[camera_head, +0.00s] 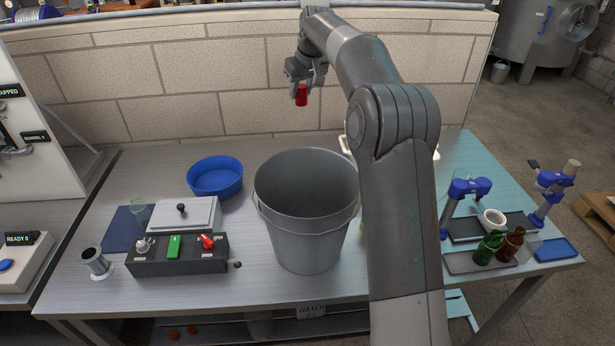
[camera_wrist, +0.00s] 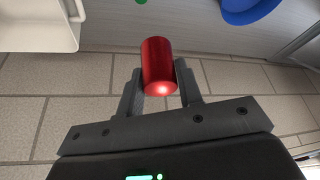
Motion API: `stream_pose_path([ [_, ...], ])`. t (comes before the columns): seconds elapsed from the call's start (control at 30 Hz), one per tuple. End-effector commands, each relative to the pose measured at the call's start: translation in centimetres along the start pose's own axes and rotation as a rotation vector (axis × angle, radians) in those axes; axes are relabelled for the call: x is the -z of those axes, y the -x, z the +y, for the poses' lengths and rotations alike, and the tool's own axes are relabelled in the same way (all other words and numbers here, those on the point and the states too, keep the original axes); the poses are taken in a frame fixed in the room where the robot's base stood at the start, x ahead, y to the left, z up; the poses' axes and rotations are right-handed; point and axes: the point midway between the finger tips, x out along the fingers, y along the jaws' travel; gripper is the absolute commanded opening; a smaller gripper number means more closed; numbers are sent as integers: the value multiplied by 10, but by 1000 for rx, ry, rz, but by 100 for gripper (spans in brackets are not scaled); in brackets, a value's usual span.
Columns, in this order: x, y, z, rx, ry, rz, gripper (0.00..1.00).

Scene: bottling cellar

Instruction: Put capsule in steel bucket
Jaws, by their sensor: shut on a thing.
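The red capsule (camera_head: 301,96) is between the fingers of my gripper (camera_head: 301,88), which is shut on it. In the head view it is in the air in front of the block wall, above and behind the steel bucket. In the wrist view the shiny red capsule (camera_wrist: 159,66) sticks out past the fingertips of my gripper (camera_wrist: 160,88). The steel bucket (camera_head: 303,232) stands upright on the table, grey, with a wide open top. The part of its inside that shows looks empty. My arm passes just right of the bucket and hides the table there.
A blue round bowl (camera_head: 215,177) stands left of the bucket. Green and brown bottles stand on a tray (camera_head: 481,262) at the right, near blue bench tools (camera_head: 466,191). The block wall (camera_head: 180,90) borders the back.

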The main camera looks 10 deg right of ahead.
Motion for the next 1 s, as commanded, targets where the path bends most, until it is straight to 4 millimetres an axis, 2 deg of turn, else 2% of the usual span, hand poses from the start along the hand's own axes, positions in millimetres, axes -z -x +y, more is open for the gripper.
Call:
stream_pose_path([
  [0.07, 5, 11, 0, -1, 1, 2, 28],
  [0.37, -20, 24, -26, 62, 151, 0, 28],
  [0.57, -44, 38, -52, 123, 298, 0, 28],
  [0.67, -64, 48, -71, 168, 406, -1, 28],
  [0.9, -130, 75, -129, 300, 725, 0, 28],
  [1.0, -154, 82, -148, 345, 830, -1, 28],
])
